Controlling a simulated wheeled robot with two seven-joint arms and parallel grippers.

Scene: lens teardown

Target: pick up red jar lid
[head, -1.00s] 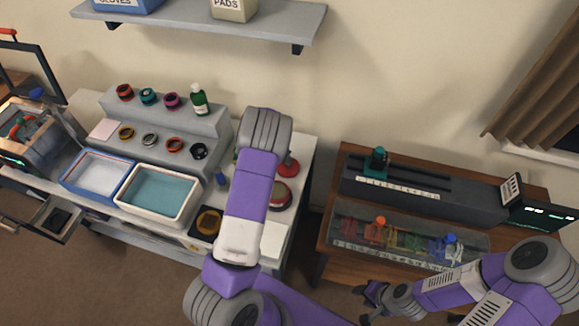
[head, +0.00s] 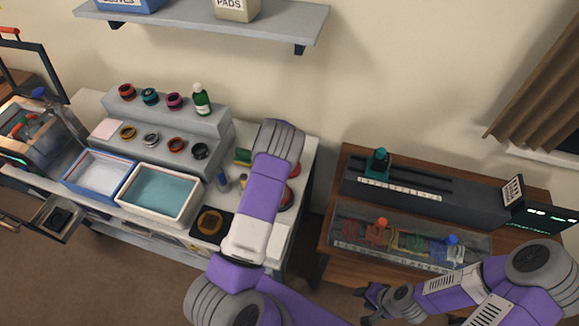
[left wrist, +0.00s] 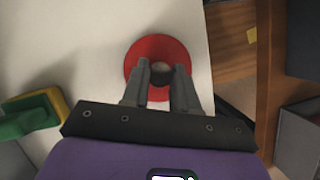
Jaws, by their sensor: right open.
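In the left wrist view a round red lid (left wrist: 160,45) with a small dark knob at its middle lies on the white worktop. My left gripper (left wrist: 162,70) is over it, one finger on each side of the knob. I cannot tell whether the fingers touch the knob. In the head view my left forearm hides this gripper and most of the red things beside it; a bit of red (head: 295,170) shows right of the arm. My right gripper (head: 368,302) is open and empty, low in front of the wooden table.
A green and yellow sponge (left wrist: 35,113) lies left of the lid; it shows in the head view (head: 243,156). Two trays, one with a white rim (head: 128,206), stand in front. A wooden table (head: 333,232) is on the right.

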